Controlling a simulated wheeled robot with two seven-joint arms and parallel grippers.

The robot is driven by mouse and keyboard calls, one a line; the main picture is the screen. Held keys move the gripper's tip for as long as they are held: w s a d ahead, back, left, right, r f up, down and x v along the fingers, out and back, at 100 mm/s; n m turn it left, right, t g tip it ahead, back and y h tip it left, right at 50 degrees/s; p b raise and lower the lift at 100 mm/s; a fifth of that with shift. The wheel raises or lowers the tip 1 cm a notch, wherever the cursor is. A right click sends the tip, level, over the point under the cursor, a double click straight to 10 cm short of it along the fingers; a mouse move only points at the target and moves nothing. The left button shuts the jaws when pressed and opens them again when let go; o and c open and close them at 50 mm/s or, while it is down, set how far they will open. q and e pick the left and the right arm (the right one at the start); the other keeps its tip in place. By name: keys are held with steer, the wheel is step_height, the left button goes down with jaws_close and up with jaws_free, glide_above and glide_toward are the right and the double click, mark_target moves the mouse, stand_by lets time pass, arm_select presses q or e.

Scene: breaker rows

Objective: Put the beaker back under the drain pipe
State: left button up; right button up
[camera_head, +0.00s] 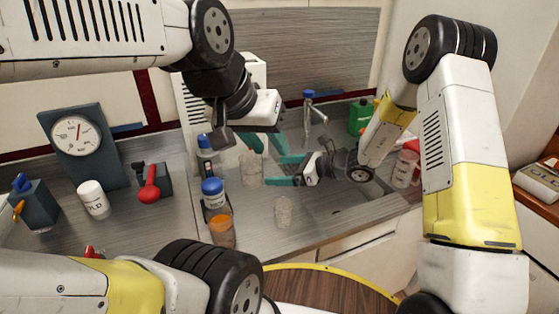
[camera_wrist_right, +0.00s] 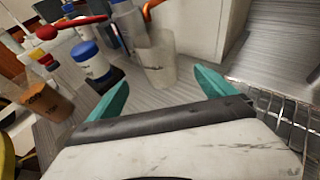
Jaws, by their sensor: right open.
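A clear beaker (camera_head: 252,168) stands on the grey counter below my left gripper. It also shows in the right wrist view (camera_wrist_right: 158,65), upright and apart, beyond the gap between my right fingers. A second clear beaker (camera_head: 284,212) stands nearer the counter's front. My right gripper (camera_head: 281,171) is open and empty, pointing left at the first beaker, with its fingertips (camera_wrist_right: 160,88) spread. My left gripper (camera_head: 264,143) hangs above and behind that beaker, its teal fingers apart with nothing seen between them. I cannot make out the drain pipe clearly.
Blue-capped bottles (camera_head: 213,192) and a beaker of orange liquid (camera_head: 222,231) stand left of the clear beakers. A dial gauge (camera_head: 78,136), a white jar (camera_head: 94,199) and a red-handled device (camera_head: 149,184) are further left. A tap (camera_head: 309,108) and a green bottle (camera_head: 360,117) are at the back right.

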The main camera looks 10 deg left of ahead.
steer(key=shift+s+d+r, duration=0.1)
steer(key=shift+d+r, duration=0.1)
steer(key=shift+d, duration=0.35)
steer(key=s+d+r+n+g+h, duration=0.1)
steer(key=s+d+r+n+h, duration=0.1)
steer(key=s+d+r+n, duration=0.45)
steer(key=s+d+r+n+g+h, duration=0.1)
steer(key=s+d+r+n, duration=0.25)
steer(key=r, duration=0.55)
steer(key=s+d+r+n+t+h, duration=0.3)
steer(key=s+d+n+h, duration=0.1)
steer(key=d, duration=0.6)
steer(key=s+d+r+n+t+h, duration=0.3)
steer(key=s+d+n, duration=0.3)
steer(key=s+d, duration=0.2)
steer(key=shift+s+d+r+h, duration=0.15)
steer(key=shift+d+r+h, duration=0.6)
steer(key=shift+d, duration=0.5)
